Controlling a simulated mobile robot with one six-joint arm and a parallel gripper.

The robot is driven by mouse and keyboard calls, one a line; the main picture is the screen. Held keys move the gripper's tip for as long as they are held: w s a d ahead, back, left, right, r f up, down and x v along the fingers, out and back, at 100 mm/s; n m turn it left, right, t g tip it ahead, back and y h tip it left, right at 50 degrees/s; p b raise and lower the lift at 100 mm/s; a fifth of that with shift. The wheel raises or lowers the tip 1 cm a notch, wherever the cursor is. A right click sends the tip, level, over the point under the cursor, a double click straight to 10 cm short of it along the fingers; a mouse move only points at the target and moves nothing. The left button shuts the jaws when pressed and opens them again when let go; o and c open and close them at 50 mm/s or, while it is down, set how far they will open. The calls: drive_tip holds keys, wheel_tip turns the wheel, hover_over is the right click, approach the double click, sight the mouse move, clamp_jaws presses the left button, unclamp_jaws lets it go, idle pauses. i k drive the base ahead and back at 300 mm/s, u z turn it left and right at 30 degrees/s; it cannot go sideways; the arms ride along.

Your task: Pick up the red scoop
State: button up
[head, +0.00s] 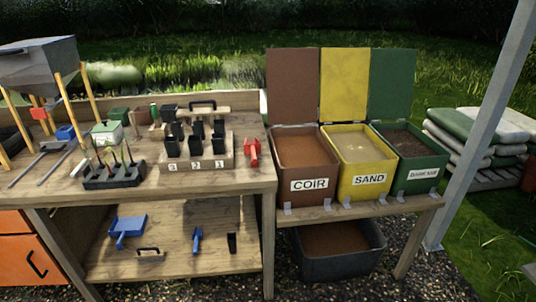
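The red scoop (252,152) lies on the wooden bench top (235,183), near its right end. It is just right of a wooden rack (197,163) that holds several small black pots. A narrow strip of bare wood separates it from the bench's right edge. The exact direction of its handle is too small to tell. My gripper is not in view.
A brown COIR bin (309,185), a yellow SAND bin (369,180) and a green bin (421,175) stand open to the right, lids upright. A blue scoop (127,230) lies on the lower shelf. A grey post (485,110) rises at right.

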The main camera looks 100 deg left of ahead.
sight(252, 147)
drive_tip(key=i, duration=0.25)
drive_tip(key=z, duration=0.2)
drive_tip(key=k, duration=0.2)
drive_tip(key=u, duration=3.2)
drive_tip(key=k, duration=0.25)
drive_tip(key=u, duration=1.8)
